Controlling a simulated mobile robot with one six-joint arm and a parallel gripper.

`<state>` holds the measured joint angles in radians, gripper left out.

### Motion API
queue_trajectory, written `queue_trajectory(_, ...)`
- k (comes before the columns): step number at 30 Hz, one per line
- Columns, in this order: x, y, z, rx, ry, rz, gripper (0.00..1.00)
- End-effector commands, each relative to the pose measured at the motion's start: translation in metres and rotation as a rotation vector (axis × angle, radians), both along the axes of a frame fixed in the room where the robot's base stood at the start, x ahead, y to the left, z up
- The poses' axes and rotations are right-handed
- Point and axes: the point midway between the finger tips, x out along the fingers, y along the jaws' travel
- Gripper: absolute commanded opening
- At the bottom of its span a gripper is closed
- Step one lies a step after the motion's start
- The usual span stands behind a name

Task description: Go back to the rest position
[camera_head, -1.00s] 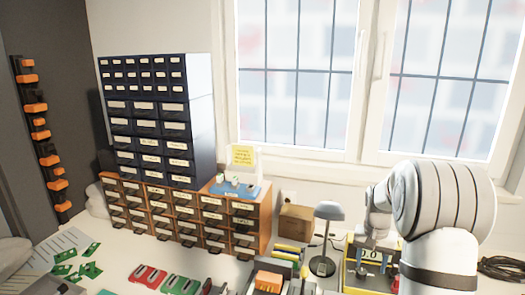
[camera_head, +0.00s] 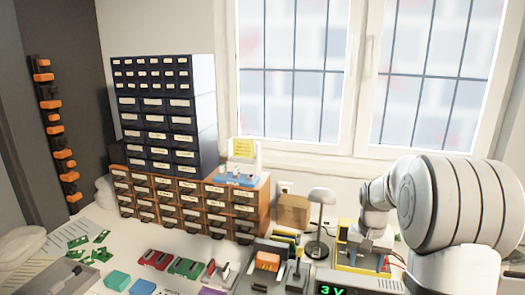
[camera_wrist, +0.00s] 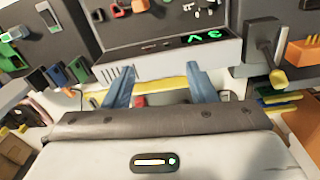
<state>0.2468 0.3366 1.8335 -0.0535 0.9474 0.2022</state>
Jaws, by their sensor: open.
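My white arm (camera_head: 440,205) stands at the right of the head view, bent down toward the yellow-edged box (camera_head: 345,255). My gripper (camera_wrist: 160,84) shows in the wrist view as two blue-grey fingers spread apart, with nothing clearly held between them. A yellow edge lies across behind the fingers. In the head view the fingertips are too small to tell apart near the box.
A device with a green 3V display (camera_head: 332,289) stands at the bottom; the display (camera_wrist: 205,37) also shows in the wrist view. A desk lamp (camera_head: 318,225), a cardboard box (camera_head: 292,211) and drawer cabinets (camera_head: 165,115) stand behind. Green boards (camera_head: 92,245) lie at left.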

Motion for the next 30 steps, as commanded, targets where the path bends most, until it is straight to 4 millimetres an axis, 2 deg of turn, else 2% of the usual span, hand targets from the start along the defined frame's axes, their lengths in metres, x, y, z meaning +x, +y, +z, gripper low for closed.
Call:
queue_trajectory(8, -0.042, 0.037, 0.037, -0.004, -0.046, 0.085, 0.52)
queue_trajectory(11, -0.069, 0.055, 0.052, -0.005, -0.072, 0.135, 0.52)
queue_trajectory(16, -0.126, 0.088, 0.072, -0.007, -0.122, 0.23, 0.52)
queue_trajectory(21, -0.182, 0.112, 0.077, -0.008, -0.17, 0.323, 0.52)
queue_trajectory(24, -0.209, 0.121, 0.075, -0.008, -0.191, 0.366, 0.52)
queue_trajectory(29, -0.234, 0.128, 0.07, -0.009, -0.212, 0.412, 0.52)
queue_trajectory(30, -0.237, 0.129, 0.07, -0.01, -0.214, 0.417, 0.48)
